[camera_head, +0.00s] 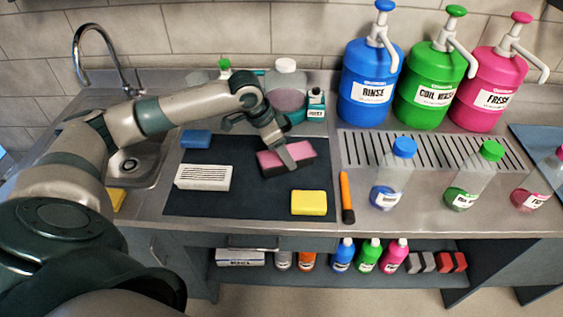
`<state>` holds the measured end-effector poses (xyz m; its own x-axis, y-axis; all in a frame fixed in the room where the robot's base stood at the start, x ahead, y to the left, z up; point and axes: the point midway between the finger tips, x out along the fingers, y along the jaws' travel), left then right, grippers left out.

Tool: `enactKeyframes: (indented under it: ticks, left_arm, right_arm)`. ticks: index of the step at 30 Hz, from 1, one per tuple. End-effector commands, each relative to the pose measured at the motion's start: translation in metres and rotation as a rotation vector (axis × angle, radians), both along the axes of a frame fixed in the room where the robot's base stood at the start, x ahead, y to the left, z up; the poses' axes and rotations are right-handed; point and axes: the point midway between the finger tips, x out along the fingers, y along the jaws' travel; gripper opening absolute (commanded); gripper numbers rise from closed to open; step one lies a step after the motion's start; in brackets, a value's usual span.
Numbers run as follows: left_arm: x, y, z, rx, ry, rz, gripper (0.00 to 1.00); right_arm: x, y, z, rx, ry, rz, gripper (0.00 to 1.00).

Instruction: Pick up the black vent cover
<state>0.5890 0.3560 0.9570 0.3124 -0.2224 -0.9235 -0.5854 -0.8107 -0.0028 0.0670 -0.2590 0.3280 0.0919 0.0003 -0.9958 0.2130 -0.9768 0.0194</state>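A dark block with a pink top (301,156) sits at the right of the dark mat (235,202), slightly turned; I cannot tell whether it is the black vent cover. My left gripper (285,158) reaches down over this block, with a finger across its top and near side. The far finger is hidden, so I cannot tell whether it grips the block, or whether the block is off the mat. A white slotted block (203,177), like a vent cover, lies at the mat's left. My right gripper is not in view.
A yellow sponge (309,203) and a blue sponge (196,138) lie on the mat. An orange stick (347,197) lies right of it. Large pump bottles, including the blue one (367,85), stand behind a slotted grate (430,150). A sink (140,165) is at left.

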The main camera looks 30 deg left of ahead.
Motion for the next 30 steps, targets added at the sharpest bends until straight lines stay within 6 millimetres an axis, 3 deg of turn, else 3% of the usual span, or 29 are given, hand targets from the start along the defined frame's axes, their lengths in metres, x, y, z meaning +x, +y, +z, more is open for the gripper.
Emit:
enactKeyframes:
  ticks: [1,6,15,21,30]
  left_arm:
    - [0.002,-0.015,0.004,-0.006,-0.004,-0.011,0.22]
    - [0.008,-0.048,0.024,-0.006,-0.006,-0.009,0.22]
    - [0.016,-0.094,0.053,-0.004,-0.002,-0.007,0.22]
    - [0.018,-0.107,0.062,-0.003,0.0,-0.005,0.22]
    - [0.018,-0.109,0.064,-0.003,0.001,-0.004,0.22]
  right_arm:
    - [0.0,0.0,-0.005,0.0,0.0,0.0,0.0]
    - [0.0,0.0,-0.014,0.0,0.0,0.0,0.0]
    - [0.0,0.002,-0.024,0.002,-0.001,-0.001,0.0]
    - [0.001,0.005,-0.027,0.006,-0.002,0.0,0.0]
    - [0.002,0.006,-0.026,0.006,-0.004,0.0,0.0]
